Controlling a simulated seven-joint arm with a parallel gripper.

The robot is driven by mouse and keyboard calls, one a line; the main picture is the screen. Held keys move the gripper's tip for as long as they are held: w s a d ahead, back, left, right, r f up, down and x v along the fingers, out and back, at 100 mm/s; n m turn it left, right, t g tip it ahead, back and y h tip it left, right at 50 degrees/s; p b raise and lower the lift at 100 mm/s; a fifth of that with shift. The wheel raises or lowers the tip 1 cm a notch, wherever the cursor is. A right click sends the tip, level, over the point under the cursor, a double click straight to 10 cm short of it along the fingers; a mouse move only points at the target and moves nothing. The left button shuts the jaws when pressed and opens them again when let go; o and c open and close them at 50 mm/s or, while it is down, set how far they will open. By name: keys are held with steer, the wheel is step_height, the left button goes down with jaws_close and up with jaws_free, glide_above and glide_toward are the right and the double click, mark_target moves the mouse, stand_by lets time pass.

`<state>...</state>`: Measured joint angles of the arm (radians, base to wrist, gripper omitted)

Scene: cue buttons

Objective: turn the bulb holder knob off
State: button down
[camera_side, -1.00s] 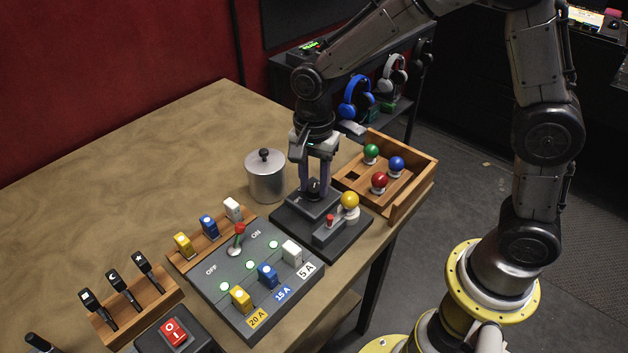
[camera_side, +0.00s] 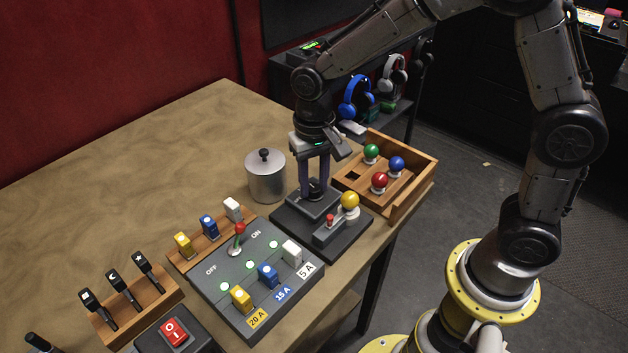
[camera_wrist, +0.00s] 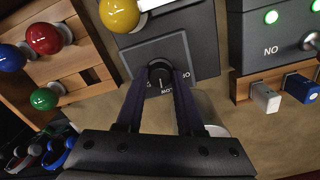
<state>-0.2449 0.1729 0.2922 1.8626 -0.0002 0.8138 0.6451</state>
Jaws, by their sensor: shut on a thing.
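The bulb holder (camera_side: 341,243) is a dark grey base at the right of the table, with a yellow bulb (camera_side: 349,200) standing in its socket. Its black knob (camera_side: 315,187) sits on a raised block at the back and also shows in the wrist view (camera_wrist: 160,73). My gripper (camera_side: 314,190) points straight down over the knob. Its two fingers (camera_wrist: 160,80) are closed on the knob's sides. The lettering by the knob is partly hidden by the fingers. The yellow bulb also shows in the wrist view (camera_wrist: 119,14).
A wooden box (camera_side: 413,187) with green, blue and red bulbs stands close behind the holder. A metal canister (camera_side: 266,180) is to the left. A fuse panel (camera_side: 222,284) with a red-tipped lever (camera_side: 238,236) lies in front. The table's back left is clear.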

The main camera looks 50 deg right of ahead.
mark_target(314, 188)
steer(key=n, duration=0.6)
steer(key=shift+n, duration=0.3)
steer(key=n, duration=0.3)
steer(key=shift+n, duration=1.9)
steer(key=shift+r, duration=0.1)
steer(key=c, duration=0.5)
jaws_free()
step_height(314, 188, up, 14)
steer(key=shift+f, duration=0.15)
